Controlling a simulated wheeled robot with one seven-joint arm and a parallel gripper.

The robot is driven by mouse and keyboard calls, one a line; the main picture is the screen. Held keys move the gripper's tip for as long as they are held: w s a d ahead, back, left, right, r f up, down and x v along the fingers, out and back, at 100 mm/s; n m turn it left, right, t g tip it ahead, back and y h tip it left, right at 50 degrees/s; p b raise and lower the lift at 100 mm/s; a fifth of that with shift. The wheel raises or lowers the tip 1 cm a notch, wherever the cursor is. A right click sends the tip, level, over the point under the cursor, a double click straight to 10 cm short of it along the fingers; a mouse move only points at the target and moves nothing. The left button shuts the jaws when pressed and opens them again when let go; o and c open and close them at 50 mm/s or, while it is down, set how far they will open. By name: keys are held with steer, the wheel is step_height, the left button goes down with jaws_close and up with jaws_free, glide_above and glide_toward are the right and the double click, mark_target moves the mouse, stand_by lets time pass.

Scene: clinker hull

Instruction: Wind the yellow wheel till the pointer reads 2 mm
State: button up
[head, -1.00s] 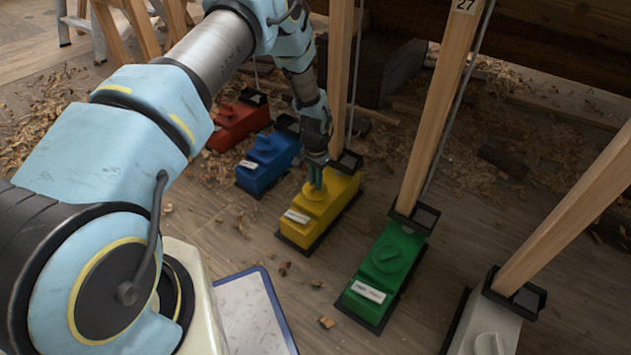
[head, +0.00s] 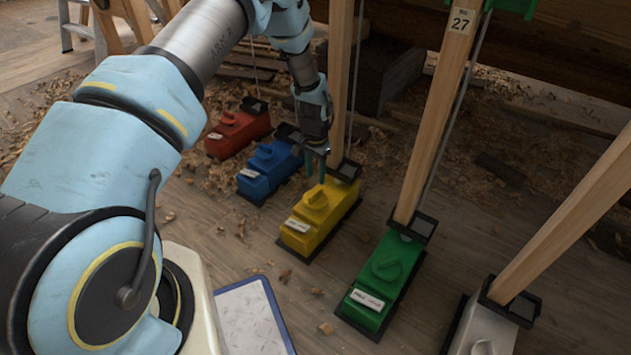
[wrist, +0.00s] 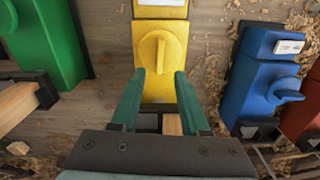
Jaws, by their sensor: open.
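The yellow unit (head: 324,222) stands on the floor in the middle of the row, with a round yellow wheel with a raised grip bar (head: 315,197) on its top. In the wrist view the wheel (wrist: 160,55) lies just beyond my fingertips, with its bar pointing along the unit. My gripper (head: 317,165) is open and empty above the unit's rear part; in the wrist view its green fingers (wrist: 160,80) stand apart, short of the wheel. A white label (head: 297,224) is on the unit's front end. I cannot make out a pointer or scale.
Similar blue (head: 268,170), red (head: 238,130), green (head: 383,278) and grey (head: 487,325) units stand on both sides. Wooden props (head: 437,115) rise from several units, close to my arm. A blue-edged board (head: 250,315) lies in front, and wood shavings litter the floor.

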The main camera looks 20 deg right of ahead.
steer(key=shift+r, duration=1.65)
